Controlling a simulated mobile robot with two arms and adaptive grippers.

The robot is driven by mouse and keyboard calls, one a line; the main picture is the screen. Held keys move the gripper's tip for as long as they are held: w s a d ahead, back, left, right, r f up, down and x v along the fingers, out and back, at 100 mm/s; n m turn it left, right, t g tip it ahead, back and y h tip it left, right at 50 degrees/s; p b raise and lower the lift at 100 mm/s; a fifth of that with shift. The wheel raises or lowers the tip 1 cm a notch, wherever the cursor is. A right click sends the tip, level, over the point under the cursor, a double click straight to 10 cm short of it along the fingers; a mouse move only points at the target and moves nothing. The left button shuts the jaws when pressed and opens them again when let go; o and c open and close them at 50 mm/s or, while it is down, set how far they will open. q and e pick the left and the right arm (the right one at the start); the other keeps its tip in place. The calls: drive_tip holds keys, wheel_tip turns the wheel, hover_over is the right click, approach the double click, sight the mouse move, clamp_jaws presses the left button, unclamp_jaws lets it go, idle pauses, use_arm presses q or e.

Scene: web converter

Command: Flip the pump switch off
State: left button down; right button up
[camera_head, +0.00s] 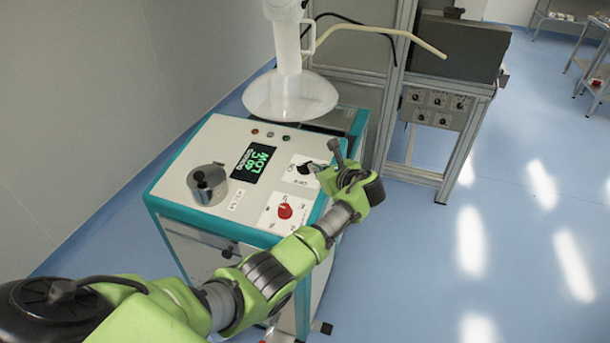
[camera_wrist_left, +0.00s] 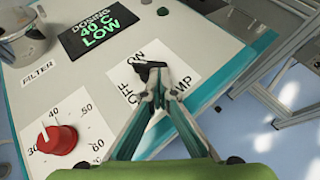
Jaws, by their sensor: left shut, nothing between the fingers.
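The pump switch is a small black lever on a white label plate on the machine's top panel. It shows in the head view (camera_head: 304,168) and in the wrist view (camera_wrist_left: 146,66). Its plate reads ON at the far side, OFF at the left, and part of PUMP at the right. My left gripper (camera_head: 318,170) reaches in over the panel's right edge. In the wrist view its shut, empty fingertips (camera_wrist_left: 160,78) are right at the lever and partly cover it. I cannot tell whether they touch it. My right gripper is in neither view.
A red dial (camera_head: 285,211) on a white scale sits nearer on the panel. A display (camera_head: 253,164) reads DOSING 40 C LOW. A metal cylinder (camera_head: 207,184) stands at the left. A white funnel-like vessel (camera_head: 290,95) hangs behind.

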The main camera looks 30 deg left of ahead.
use_arm(q)
drive_tip(key=shift+w+n+g+y+b, duration=0.25)
drive_tip(key=shift+w+n+g+b, duration=0.05)
drive_tip(key=shift+n+g+b, duration=0.6)
drive_tip(key=shift+w+n+g+y+b, duration=0.3)
drive_tip(key=shift+n+g+b, duration=0.45)
drive_tip(key=shift+n+g, duration=0.15)
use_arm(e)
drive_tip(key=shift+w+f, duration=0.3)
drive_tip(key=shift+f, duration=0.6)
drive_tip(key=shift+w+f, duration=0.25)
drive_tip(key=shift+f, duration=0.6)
use_arm(q)
drive_tip(key=shift+w+a+r+b, duration=0.15)
drive_tip(key=shift+w+b, duration=0.15)
drive_tip(key=shift+w, duration=0.15)
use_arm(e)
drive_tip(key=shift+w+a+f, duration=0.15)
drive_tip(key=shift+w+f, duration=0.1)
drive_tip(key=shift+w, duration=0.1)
use_arm(q)
drive_tip(key=shift+a, duration=0.1)
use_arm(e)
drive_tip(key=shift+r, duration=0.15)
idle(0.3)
